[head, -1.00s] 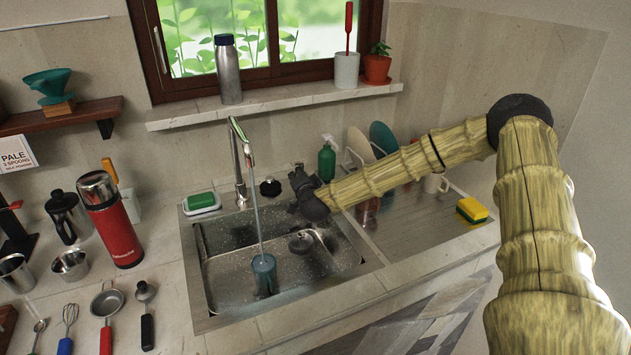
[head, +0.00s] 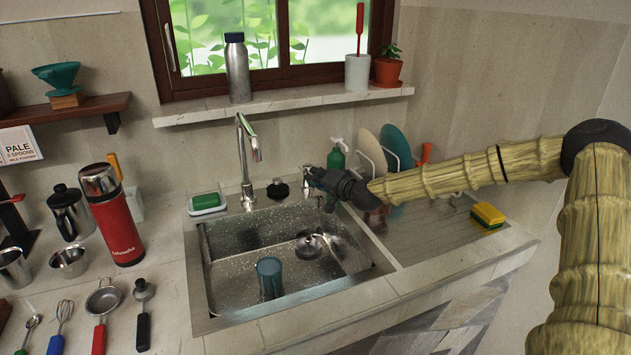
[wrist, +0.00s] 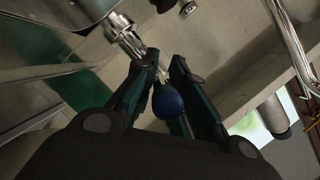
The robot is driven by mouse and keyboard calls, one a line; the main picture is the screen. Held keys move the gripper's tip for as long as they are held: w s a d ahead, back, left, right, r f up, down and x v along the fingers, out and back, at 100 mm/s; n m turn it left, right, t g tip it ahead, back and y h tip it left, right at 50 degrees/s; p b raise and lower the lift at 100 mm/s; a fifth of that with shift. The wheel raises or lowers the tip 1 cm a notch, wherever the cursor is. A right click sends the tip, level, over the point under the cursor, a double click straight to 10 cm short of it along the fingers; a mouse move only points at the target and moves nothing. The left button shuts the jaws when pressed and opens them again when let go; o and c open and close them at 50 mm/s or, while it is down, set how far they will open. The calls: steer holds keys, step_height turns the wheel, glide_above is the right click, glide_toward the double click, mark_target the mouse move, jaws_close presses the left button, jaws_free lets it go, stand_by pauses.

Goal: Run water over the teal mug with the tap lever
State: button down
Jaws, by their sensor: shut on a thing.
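The teal mug (head: 270,278) stands in the front left of the steel sink (head: 228,293). The chrome tap (head: 243,165) rises behind the sink, and its spout is over the basin. No water stream shows from it now. My gripper (head: 311,178) is at the back right rim of the sink, right of the tap. In the wrist view my gripper (wrist: 163,72) has its two fingers on either side of the tap lever's blue knob (wrist: 168,102), shut on the lever. The lever's chrome body (wrist: 122,32) shows beyond the fingertips. In the head view my gripper mostly hides the lever.
A green bottle (head: 337,155) and a rack with plates (head: 395,147) stand close behind my gripper and wrist. A sponge (head: 488,215) lies on the drainboard. A soap dish (head: 206,204) is left of the tap. A red flask (head: 113,215) stands on the left counter.

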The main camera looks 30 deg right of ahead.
steer(key=shift+s+f, duration=0.1)
steer(key=shift+f, duration=0.2)
steer(key=c, duration=1.5)
jaws_free()
steer(key=shift+o, duration=0.2)
steer(key=shift+r, duration=0.15)
steer(key=shift+r, duration=0.1)
steer(key=shift+s+d+r, duration=0.1)
steer(key=shift+s+d, duration=0.15)
steer(key=shift+s, duration=0.2)
steer(key=v, duration=1)
steer(key=shift+s, duration=0.4)
steer(key=shift+r, duration=0.1)
